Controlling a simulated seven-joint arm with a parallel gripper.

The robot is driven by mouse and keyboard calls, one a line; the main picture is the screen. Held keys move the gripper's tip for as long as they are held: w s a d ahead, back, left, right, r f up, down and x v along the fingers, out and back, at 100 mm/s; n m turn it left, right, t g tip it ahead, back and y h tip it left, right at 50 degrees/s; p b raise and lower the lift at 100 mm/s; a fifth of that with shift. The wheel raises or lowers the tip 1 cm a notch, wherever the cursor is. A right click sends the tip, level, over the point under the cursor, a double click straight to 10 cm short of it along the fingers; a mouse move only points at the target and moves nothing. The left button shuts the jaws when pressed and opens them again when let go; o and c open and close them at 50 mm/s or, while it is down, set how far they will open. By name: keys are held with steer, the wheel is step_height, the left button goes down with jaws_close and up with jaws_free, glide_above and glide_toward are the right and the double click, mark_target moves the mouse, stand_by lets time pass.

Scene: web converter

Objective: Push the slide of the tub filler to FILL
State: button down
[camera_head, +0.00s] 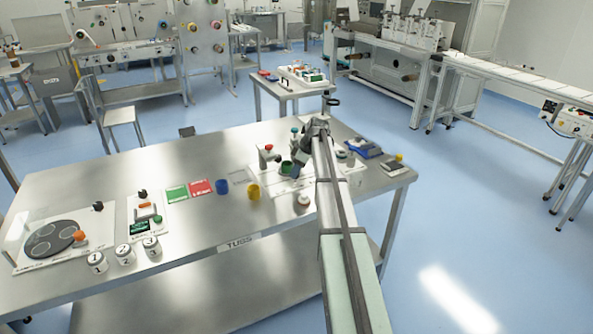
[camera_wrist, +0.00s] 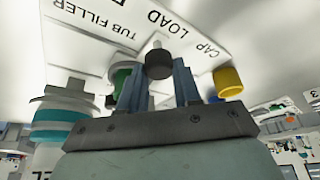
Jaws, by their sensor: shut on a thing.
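The tub filler (camera_head: 292,186) is a white panel near the right end of the steel table. Its lettering TUB FILLER, LOAD and CAP shows upside down in the wrist view (camera_wrist: 190,45). A black knob (camera_wrist: 158,64) on a short pale stem stands out from the panel near LOAD. My gripper (camera_wrist: 160,78) has its two blue-grey fingers on either side of this knob, shut on it. A green tub (camera_head: 287,168) is beside my gripper, partly hidden behind a finger in the wrist view (camera_wrist: 119,82). The FILL label is not readable in either view.
A yellow tub (camera_head: 253,192) and a blue tub (camera_head: 222,187) stand left of the panel. A red-topped post (camera_head: 268,150) rises near my gripper. A teal-banded cylinder (camera_wrist: 62,122) is close on the wrist view's left. A blue tray (camera_head: 364,149) lies to the right.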

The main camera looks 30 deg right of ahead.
steer(key=d, duration=0.8)
steer(key=shift+d, duration=0.1)
steer(key=c, duration=0.8)
jaws_free()
steer(key=shift+r, duration=0.1)
steer(key=v, duration=1.3)
steer(key=shift+s+r, duration=0.1)
steer(key=shift+r, duration=0.25)
